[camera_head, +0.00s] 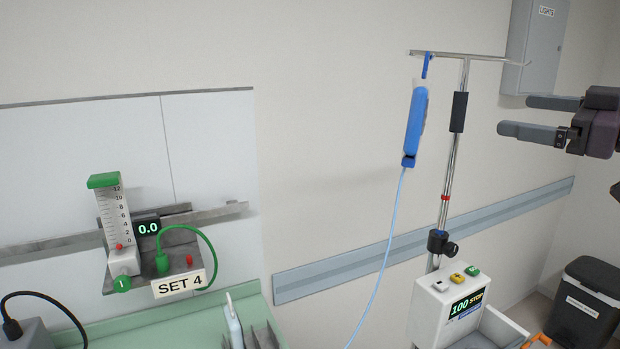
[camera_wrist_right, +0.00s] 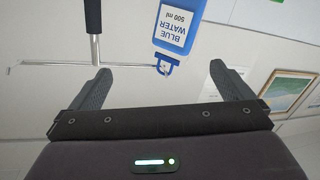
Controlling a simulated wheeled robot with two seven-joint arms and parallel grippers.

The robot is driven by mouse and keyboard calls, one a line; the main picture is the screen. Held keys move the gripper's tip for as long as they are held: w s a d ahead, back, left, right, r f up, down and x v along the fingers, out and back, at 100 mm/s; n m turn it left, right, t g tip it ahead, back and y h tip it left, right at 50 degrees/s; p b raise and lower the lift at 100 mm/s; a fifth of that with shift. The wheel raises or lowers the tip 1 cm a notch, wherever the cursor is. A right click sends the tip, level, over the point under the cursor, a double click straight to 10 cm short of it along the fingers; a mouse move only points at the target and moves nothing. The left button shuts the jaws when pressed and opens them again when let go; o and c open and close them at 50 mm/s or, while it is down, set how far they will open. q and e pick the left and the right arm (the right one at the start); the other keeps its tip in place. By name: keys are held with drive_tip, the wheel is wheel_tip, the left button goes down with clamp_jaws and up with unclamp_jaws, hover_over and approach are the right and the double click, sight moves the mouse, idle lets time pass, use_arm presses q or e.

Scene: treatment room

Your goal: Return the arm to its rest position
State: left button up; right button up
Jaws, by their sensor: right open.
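My right gripper (camera_head: 540,117) is at the upper right of the head view, with its two fingers apart and nothing between them. In the right wrist view its open fingers (camera_wrist_right: 168,90) point toward the IV pole's top bar. A blue water bag (camera_head: 416,125) hangs by a blue hook from the left end of that bar. The bag also shows in the right wrist view (camera_wrist_right: 181,25), upside down, with a label reading BLUE WATER 500 ml. In the head view the gripper is to the right of the pole (camera_head: 460,140), apart from it and the bag. My left gripper is not in view.
A pump box (camera_head: 442,300) reading 100 STOP sits low on the pole. A flowmeter (camera_head: 115,215) reading 0.0 stands beside a SET 4 sign at the left. A grey LIGHTS box (camera_head: 536,50) is on the wall behind my gripper. A black bin (camera_head: 588,300) stands at the lower right.

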drive_tip(key=w+a+f+h, duration=0.2)
drive_tip(key=w+a+f, duration=0.2)
drive_tip(key=f, duration=0.5)
drive_tip(key=w+a+f+h, duration=0.1)
drive_tip(key=w+a+f, duration=0.3)
drive_tip(key=f, duration=0.5)
drive_tip(key=s+a+f+m+h, duration=0.1)
drive_tip(key=a+f+m+h, duration=0.1)
drive_tip(key=f, duration=0.6)
drive_tip(key=s+a+f+m+h, duration=0.1)
drive_tip(key=a+f+m+h, duration=0.15)
drive_tip(key=f, duration=0.65)
drive_tip(key=s+a+f+m+g+h, duration=0.15)
drive_tip(key=s+f+g, duration=0.45)
drive_tip(key=s+f, duration=0.6)
drive_tip(key=s+a+f+m+g+h, duration=0.15)
drive_tip(key=s+f+g, duration=0.45)
drive_tip(key=s, duration=0.9)
wheel_tip(320, 180, down, 31)
drive_tip(key=s, duration=0.2)
drive_tip(key=s+d+f+g, duration=0.1)
drive_tip(key=s+d+f, duration=0.2)
drive_tip(key=s+f, duration=1.5)
drive_tip(key=shift+s+f+g+b, duration=0.3)
drive_tip(key=shift+s+f, duration=0.1)
drive_tip(key=shift+s, duration=0.4)
